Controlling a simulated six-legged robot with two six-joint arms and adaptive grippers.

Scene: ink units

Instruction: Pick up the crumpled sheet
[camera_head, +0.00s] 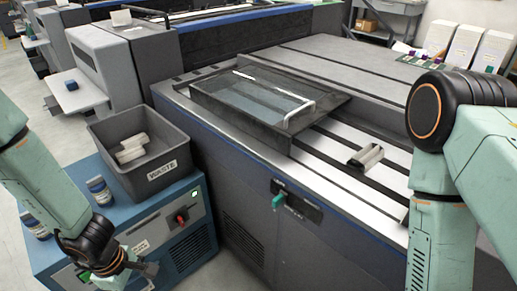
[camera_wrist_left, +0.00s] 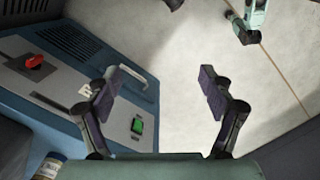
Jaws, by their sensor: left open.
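A small pale piece with dark sides, which looks like the crumpled sheet (camera_head: 366,156), lies on the white strip of the machine bed, right of the glass-topped cover. It is too small to make out its folds. My left gripper (camera_head: 146,270) hangs low at the front of the blue unit, far to the left of and below the sheet. In the left wrist view my left gripper (camera_wrist_left: 162,88) has its two fingers wide apart with nothing between them. The sheet is not in that view. My right arm comes in at the right, but its gripper does not show.
A grey WASTE bin (camera_head: 163,172) with pale crumpled pieces (camera_head: 131,148) inside stands on the blue unit (camera_head: 160,222). Small jars (camera_head: 99,191) stand beside it. The glass-topped cover (camera_head: 262,98) lies on the machine.

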